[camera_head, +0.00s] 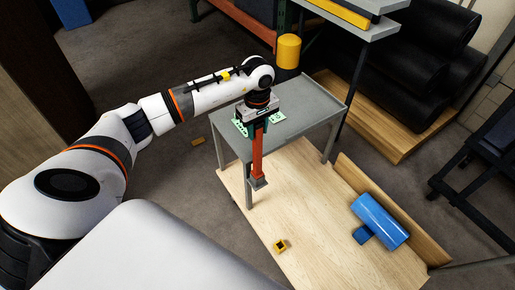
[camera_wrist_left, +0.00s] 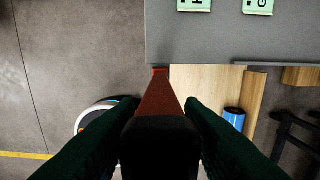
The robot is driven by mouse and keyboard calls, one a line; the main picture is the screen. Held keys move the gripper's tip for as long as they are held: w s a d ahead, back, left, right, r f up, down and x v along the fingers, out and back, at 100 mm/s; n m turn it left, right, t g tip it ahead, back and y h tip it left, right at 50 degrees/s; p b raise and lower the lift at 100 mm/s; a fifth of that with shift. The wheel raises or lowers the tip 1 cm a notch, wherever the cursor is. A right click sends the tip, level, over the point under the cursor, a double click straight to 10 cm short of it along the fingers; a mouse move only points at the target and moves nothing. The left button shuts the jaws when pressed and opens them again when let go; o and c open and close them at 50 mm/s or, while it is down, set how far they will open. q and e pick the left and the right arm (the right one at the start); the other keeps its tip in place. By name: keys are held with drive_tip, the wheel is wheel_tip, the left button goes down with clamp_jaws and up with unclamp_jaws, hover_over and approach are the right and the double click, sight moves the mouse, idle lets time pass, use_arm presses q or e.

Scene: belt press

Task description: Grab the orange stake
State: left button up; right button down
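The orange stake (camera_head: 257,152) hangs roughly upright from my left gripper (camera_head: 258,122) at the front edge of the grey table. Its lower end has a grey tip. In the left wrist view the stake (camera_wrist_left: 159,94) points away from the camera, with its dark near end between the black fingers of my left gripper (camera_wrist_left: 160,130). The fingers lie against both sides of it and look shut on it; the exact contact is dark. My right gripper is not in view.
The grey table (camera_head: 310,97) carries green-white cards (camera_head: 278,117). Below is a wooden platform (camera_head: 310,215) with a small yellow-black box (camera_head: 280,246) and a blue cylinder (camera_head: 380,220). A yellow cylinder (camera_head: 288,52) stands behind. Black rolls (camera_head: 420,50) are at the back right.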

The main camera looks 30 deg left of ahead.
use_arm(q)
clamp_jaws()
drive_tip(key=shift+r, duration=0.1)
wheel_tip(320, 180, up, 10)
drive_tip(key=shift+b, duration=1)
